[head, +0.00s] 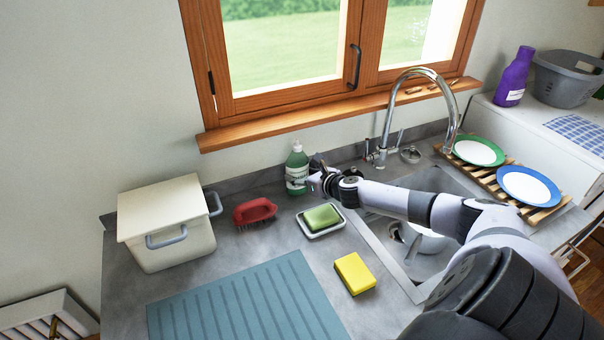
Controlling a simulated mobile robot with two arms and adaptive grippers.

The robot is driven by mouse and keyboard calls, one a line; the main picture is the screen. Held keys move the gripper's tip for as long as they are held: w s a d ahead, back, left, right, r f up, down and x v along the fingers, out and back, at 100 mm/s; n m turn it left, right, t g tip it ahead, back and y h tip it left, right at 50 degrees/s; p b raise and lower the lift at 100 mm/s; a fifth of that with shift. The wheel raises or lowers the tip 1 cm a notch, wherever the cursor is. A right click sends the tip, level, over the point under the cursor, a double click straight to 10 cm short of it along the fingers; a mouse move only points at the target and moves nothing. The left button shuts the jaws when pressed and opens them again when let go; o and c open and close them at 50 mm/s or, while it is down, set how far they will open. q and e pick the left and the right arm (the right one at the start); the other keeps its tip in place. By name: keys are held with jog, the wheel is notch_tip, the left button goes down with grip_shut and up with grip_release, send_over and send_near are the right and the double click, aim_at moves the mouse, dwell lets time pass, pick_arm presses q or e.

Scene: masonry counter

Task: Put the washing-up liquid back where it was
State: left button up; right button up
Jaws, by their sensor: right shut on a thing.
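The washing-up liquid is a green bottle with a white pump top (297,167). It stands upright at the back of the grey counter, near the wall below the window. My right gripper (310,182) reaches in from the right and is shut on the bottle's right side. The fingers are small in this view and partly overlap the bottle. The bottle's base looks to be at counter level, but I cannot tell whether it touches. My left gripper is not in view.
A green soap bar on a white dish (311,231) lies just in front of the bottle. A red brush (255,212) and a cream lidded bin (168,228) are to the left. A yellow sponge (355,273), blue mat (245,308), sink and tap (388,118) are nearby.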

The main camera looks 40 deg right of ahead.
aim_at(303, 174)
jog(key=o, duration=1.4)
jog(key=shift+f, duration=0.1)
jog(key=shift+s, duration=0.1)
jog(key=shift+s, duration=0.3)
jog(key=b+v, duration=0.1)
jog(key=v, duration=0.4)
jog(key=shift+b, duration=0.3)
jog(key=shift+v, duration=1.55)
jog(key=shift+r+p+v, duration=0.25)
jog(key=shift+p+v, duration=0.4)
jog(key=shift+v, duration=1)
